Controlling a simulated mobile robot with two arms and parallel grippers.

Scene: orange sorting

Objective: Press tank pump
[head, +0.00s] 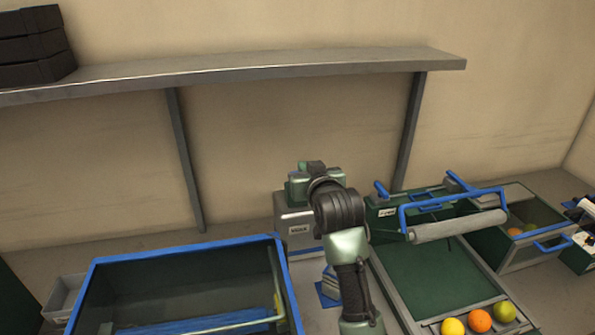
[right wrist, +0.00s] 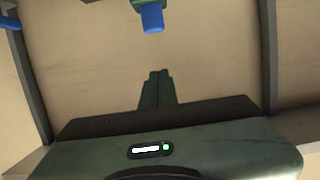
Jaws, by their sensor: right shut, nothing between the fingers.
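In the head view a grey tank (head: 296,228) with a white label stands at the back of the counter, behind my right arm. Its top is largely covered by my right gripper (head: 312,168). My left gripper is not in view.
A blue-rimmed bin (head: 180,252) stands left of my arm. A green sorting tray (head: 425,280) with a roller (head: 457,226) and blue handles is at right, with several fruits at its front. A wall shelf (head: 260,68) runs above the counter.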

